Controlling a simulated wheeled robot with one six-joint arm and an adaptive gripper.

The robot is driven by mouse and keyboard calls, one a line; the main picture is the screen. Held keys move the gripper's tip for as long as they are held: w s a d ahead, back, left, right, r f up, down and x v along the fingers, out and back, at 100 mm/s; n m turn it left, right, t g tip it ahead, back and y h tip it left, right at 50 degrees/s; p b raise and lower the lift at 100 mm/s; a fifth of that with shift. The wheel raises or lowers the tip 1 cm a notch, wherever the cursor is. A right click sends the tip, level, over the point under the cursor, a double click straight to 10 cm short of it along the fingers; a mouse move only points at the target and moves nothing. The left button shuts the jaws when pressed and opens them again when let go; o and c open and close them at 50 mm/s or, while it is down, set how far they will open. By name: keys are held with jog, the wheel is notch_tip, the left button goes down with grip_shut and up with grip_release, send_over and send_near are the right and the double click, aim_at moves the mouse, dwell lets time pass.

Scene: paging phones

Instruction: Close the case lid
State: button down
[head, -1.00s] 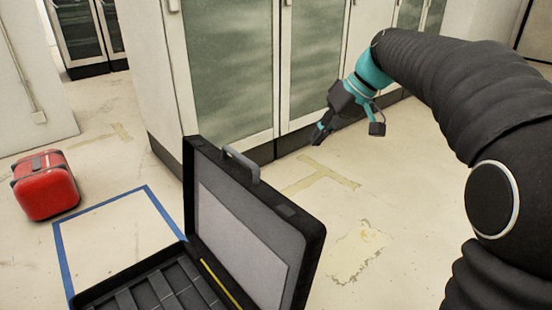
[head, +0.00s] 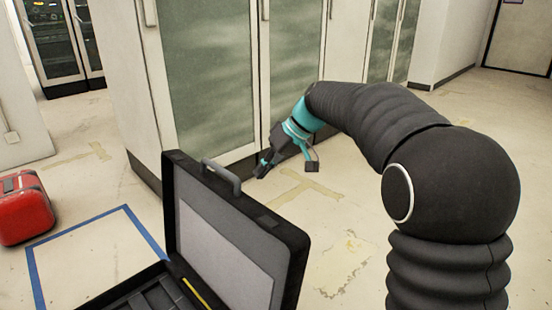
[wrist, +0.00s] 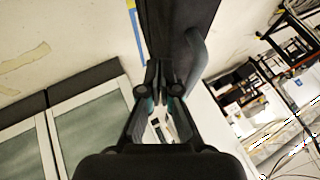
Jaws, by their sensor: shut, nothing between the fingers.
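The black case stands open with its lid (head: 222,240) raised roughly upright. A grey handle (head: 222,175) sticks out at the lid's top edge. The case base (head: 150,295) with its dividers shows only partly at the bottom of the head view. My gripper (head: 262,172) is shut and empty, beyond the lid and a little right of the handle in the head view. In the wrist view my gripper (wrist: 162,75) points towards the dark lid (wrist: 175,30), with the curved handle (wrist: 194,58) just right of the fingers. I cannot tell whether they touch.
A red box (head: 24,208) sits on the floor at the left. Blue tape (head: 80,228) marks the floor beside the case. White cabinets with glass doors (head: 208,85) stand behind my gripper. The floor right of the lid (head: 345,255) is clear.

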jog(key=s+a, duration=0.2)
jog(key=shift+a+r, duration=0.15)
jog(key=shift+a, duration=0.15)
